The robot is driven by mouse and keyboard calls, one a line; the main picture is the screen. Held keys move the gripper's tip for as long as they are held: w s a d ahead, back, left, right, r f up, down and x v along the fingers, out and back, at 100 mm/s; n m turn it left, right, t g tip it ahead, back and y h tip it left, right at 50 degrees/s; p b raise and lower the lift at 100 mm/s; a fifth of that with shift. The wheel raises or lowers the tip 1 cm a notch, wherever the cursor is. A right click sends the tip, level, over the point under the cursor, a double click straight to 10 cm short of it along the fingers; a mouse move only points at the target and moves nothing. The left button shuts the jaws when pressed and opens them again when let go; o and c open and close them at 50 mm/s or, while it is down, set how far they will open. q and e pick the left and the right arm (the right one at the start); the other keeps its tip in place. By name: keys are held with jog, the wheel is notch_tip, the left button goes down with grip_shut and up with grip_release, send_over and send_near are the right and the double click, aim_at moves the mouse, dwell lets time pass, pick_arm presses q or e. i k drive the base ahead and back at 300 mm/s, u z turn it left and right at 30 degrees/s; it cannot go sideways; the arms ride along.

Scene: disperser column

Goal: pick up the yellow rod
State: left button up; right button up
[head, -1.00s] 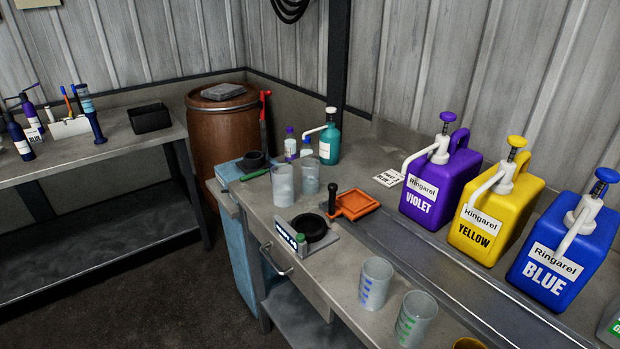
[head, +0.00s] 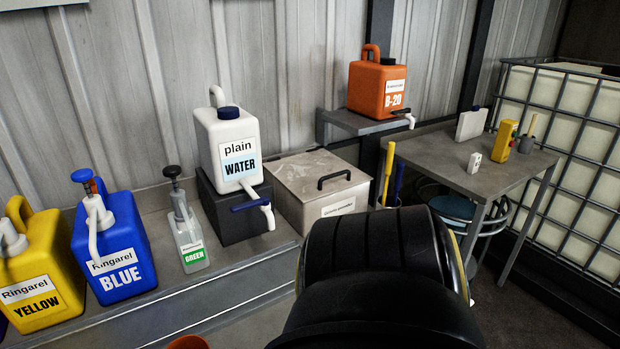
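A thin yellow rod (head: 388,172) stands almost upright, slightly tilted, just right of the grey lidded box. A dark blue rod (head: 399,182) stands close beside it on the right. Neither of my grippers is in view.
An orange canister (head: 377,88) sits on a wall shelf. A small table (head: 455,160) and blue stool (head: 450,207) stand right.

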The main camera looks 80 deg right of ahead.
aim_at(390, 149)
jog(key=z, duration=4.9)
jog(key=i, duration=2.2)
jog(key=u, duration=4.4)
